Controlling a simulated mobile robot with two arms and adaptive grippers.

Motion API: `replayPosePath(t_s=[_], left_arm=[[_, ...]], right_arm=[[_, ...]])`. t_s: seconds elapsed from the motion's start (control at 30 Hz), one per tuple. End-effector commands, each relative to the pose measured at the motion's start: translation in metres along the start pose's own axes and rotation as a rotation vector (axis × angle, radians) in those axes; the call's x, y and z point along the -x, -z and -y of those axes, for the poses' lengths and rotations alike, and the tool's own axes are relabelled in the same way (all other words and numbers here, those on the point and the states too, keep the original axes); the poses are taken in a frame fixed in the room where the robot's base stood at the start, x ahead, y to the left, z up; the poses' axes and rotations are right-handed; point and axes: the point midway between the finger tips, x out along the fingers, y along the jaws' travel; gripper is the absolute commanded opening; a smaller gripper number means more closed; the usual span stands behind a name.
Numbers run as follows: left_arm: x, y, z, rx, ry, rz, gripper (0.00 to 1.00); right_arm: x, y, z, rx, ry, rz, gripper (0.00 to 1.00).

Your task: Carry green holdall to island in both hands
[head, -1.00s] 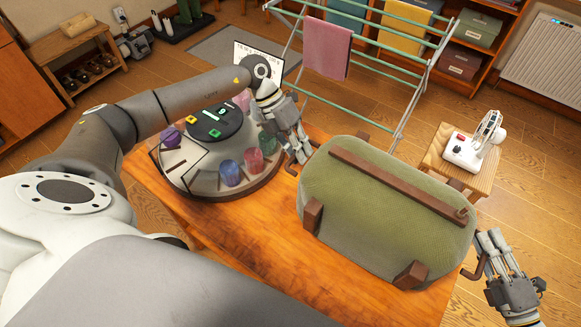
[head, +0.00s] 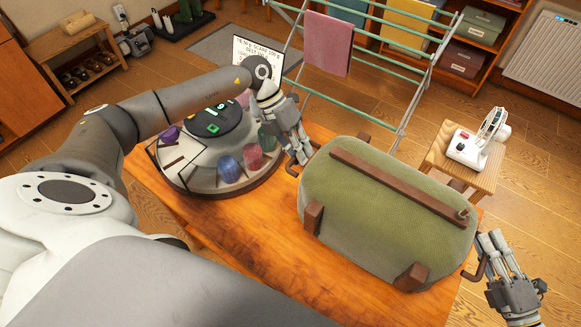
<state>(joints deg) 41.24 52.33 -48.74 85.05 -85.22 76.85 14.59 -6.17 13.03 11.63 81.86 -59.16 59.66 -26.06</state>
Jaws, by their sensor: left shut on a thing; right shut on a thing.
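The green holdall (head: 385,215) has brown trim and a brown handle at each end. It is at or just above the right part of the wooden island top (head: 255,255); I cannot tell whether it touches the wood. My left gripper (head: 298,163) is shut on the handle at the holdall's left end. My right gripper (head: 484,268) is shut on the handle at its right end, beyond the island's right edge. The holdall's underside is hidden.
A round grey display stand (head: 185,170) with colored items and a white sign (head: 257,60) fills the island's left part. A drying rack (head: 390,90) stands behind. A small wooden stool (head: 480,180) bears a white device (head: 470,148). The island's front middle is bare.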

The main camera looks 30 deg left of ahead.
Motion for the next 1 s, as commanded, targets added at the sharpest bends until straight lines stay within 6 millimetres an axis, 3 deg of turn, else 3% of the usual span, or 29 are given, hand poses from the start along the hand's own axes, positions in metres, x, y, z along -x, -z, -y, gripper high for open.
replayPosePath(t_s=[0.47,0.5,0.67,1.0], left_arm=[[-0.011,-0.002,-0.014,0.020,-0.006,0.009,0.00],[-0.012,-0.001,-0.016,0.023,-0.010,0.004,0.14],[-0.012,0.000,-0.013,0.017,-0.007,0.003,0.33],[-0.013,0.000,-0.011,0.010,-0.002,0.001,0.33]], right_arm=[[0.003,-0.003,0.012,0.008,-0.011,0.007,0.00],[0.004,-0.002,0.016,0.005,-0.002,0.007,0.17],[0.003,-0.001,0.015,0.004,-0.004,0.005,0.37],[0.002,0.002,0.015,0.001,-0.003,0.000,0.37]])
